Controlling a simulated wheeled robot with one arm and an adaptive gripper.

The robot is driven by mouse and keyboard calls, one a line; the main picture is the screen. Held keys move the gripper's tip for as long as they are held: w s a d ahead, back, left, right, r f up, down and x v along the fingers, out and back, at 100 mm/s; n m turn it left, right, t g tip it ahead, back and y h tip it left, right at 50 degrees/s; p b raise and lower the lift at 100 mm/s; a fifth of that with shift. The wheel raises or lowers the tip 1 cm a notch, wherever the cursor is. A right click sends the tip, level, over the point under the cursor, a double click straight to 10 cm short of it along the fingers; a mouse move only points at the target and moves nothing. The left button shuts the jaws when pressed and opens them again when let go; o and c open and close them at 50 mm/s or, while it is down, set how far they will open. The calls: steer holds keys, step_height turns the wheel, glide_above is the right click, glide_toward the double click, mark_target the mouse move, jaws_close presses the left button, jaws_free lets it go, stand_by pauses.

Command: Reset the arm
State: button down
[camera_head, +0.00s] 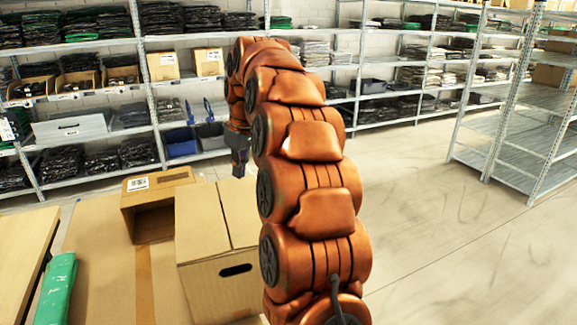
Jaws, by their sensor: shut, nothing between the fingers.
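My copper-coloured arm (312,190) rises from the bottom of the head view, arches over at the top and bends down to the left. My gripper (238,168) hangs at its end, small and dark, pointing down. It is shut with nothing in it. It appears in front of the shelving and above the boxes in the picture, apart from them as far as I can tell. The arm hides part of the shelves and floor behind it.
A closed cardboard box (222,285) with a handle slot and an open carton (158,205) stand at lower left. A green packet (57,288) lies beside them. Stocked shelves (150,95) line the back wall. The floor (440,240) at right is clear.

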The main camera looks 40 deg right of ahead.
stand_by(0.3)
steer(key=s+a+f+g, duration=0.2)
steer(key=s+a+f, duration=0.2)
steer(key=s+a, duration=1.2)
steer(key=s+a+f, duration=0.2)
steer(key=s+f, duration=0.1)
steer(key=s, duration=0.3)
steer(key=s+a+f+m+g, duration=0.1)
steer(key=s+a+f, duration=0.1)
steer(key=s, duration=0.5)
steer(key=s+a+f+m+g, duration=0.1)
steer(key=s+a+f, duration=0.2)
steer(key=s+f, duration=0.2)
steer(key=shift+s, duration=1.25)
steer(key=shift+a, duration=0.15)
